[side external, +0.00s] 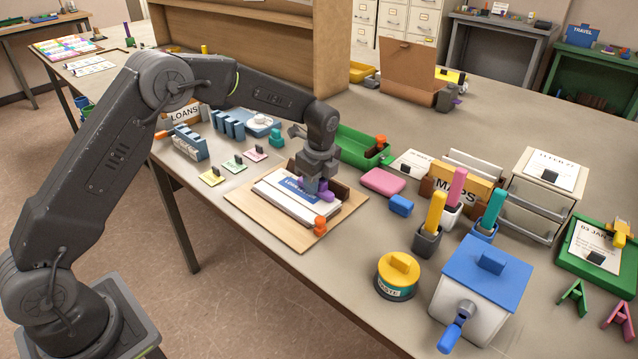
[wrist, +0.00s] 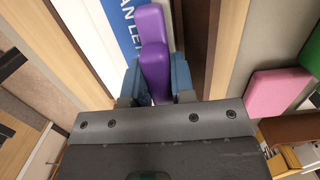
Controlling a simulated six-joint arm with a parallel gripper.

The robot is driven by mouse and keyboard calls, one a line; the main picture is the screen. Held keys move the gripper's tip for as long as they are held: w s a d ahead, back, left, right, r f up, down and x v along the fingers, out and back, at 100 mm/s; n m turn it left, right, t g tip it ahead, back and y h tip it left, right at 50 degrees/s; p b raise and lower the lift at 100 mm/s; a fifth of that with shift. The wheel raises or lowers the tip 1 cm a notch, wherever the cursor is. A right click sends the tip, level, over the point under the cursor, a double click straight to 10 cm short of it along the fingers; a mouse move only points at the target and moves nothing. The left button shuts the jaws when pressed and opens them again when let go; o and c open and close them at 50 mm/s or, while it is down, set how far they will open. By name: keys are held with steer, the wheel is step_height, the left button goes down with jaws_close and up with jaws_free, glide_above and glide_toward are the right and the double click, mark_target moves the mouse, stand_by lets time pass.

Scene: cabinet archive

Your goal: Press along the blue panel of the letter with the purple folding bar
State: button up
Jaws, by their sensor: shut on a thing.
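The letter (side external: 282,199) lies on a tan wooden board (side external: 250,208). Its blue panel (side external: 291,186) with white lettering shows partly beside my gripper, and in the wrist view the blue panel (wrist: 122,22) runs left of the bar. My gripper (side external: 318,186) is shut on the purple folding bar (wrist: 153,50). The bar is over the right part of the panel. In the side view only a bit of the purple bar (side external: 326,190) shows under the gripper. I cannot tell whether the bar touches the paper.
A dark brown block stands just behind the letter, and an orange piece (side external: 320,226) sits at the board's front corner. A pink block (side external: 382,182), blue block (side external: 401,205) and green tray (side external: 362,148) lie to the right. Small cards (side external: 233,164) stand to the left.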

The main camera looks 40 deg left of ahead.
mark_target(296, 181)
steer(key=shift+a, duration=0.7)
steer(key=shift+a+f, duration=0.15)
steer(key=shift+a, duration=2.3)
steer(key=shift+a, duration=1.2)
steer(key=shift+r, duration=0.2)
step_height(296, 181, up, 8)
